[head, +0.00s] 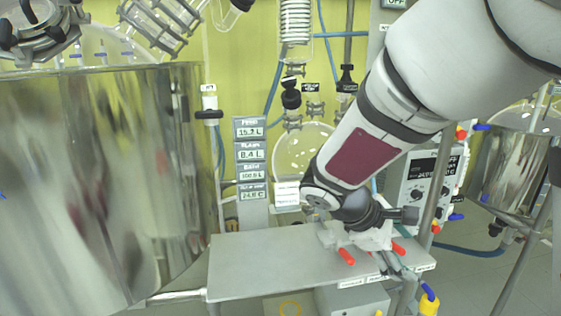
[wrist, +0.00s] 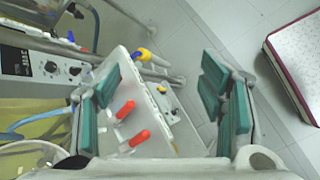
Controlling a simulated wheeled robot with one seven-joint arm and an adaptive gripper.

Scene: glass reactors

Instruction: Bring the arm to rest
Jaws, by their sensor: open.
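My gripper (wrist: 160,88) is open in the wrist view, with its teal pads wide apart and nothing held between them. Two red valve handles (wrist: 138,138) on a pale panel show between and beyond the pads; whether any pad touches them I cannot tell. In the head view my arm reaches down from the upper right, and my gripper (head: 378,222) is over the right end of a grey metal shelf (head: 265,262). Its fingers are mostly hidden by the wrist there. The red handles (head: 347,257) show just below it.
A large steel vessel (head: 95,180) fills the left. A display post (head: 251,160), a round glass flask (head: 300,152) and a control box (head: 428,183) stand around the shelf. A yellow-tipped valve (head: 429,302) hangs at its front right.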

